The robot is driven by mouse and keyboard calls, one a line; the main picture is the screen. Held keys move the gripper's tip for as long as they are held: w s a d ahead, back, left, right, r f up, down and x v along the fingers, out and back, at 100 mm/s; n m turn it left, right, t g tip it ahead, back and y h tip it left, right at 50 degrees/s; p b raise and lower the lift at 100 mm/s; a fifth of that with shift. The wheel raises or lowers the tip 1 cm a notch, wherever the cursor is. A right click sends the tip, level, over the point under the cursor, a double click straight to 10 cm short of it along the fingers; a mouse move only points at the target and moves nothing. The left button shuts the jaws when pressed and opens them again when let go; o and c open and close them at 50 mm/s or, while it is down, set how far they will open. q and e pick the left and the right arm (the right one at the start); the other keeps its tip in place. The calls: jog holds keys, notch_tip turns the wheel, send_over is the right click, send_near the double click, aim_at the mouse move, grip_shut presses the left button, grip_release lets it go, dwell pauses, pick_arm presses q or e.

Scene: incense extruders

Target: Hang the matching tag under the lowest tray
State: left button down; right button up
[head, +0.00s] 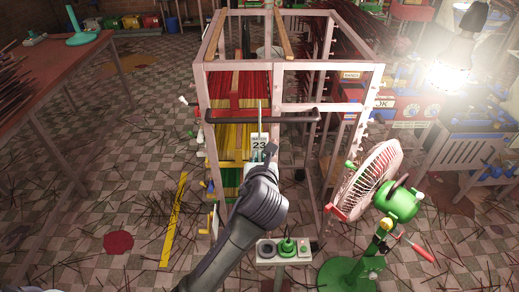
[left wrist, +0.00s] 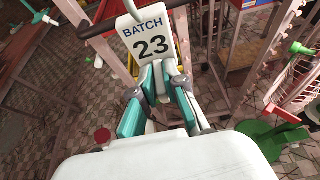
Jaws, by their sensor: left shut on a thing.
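My left gripper (head: 262,157) is shut on a white tag (head: 259,141) marked 23, in front of the rack (head: 295,66). In the left wrist view, the tag (left wrist: 146,45) reads "BATCH 23" and stands upright between the teal fingertips (left wrist: 160,78), with a pale hook or rod at its top. Behind it in the head view, the rack holds red sticks (head: 227,84), yellow sticks (head: 226,125) and, lowest, a green layer (head: 229,178). The tag and arm hide part of the lower levels. I cannot tell whether the tag touches the rack. My right gripper is not in view.
A dark handle bar (head: 300,120) crosses the rack front. A green fan (head: 397,201) stands close at the right. A small control box (head: 268,251) stands low in front. A red table (head: 50,70) is at the left. Loose sticks litter the floor.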

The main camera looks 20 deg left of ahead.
pick_arm(q)
jog(key=s+d+p, duration=0.1)
jog(key=s+p, duration=0.2)
jog(key=s, duration=0.3)
jog(key=shift+d, duration=0.35)
jog(key=shift+a, duration=0.1)
dwell(0.4)
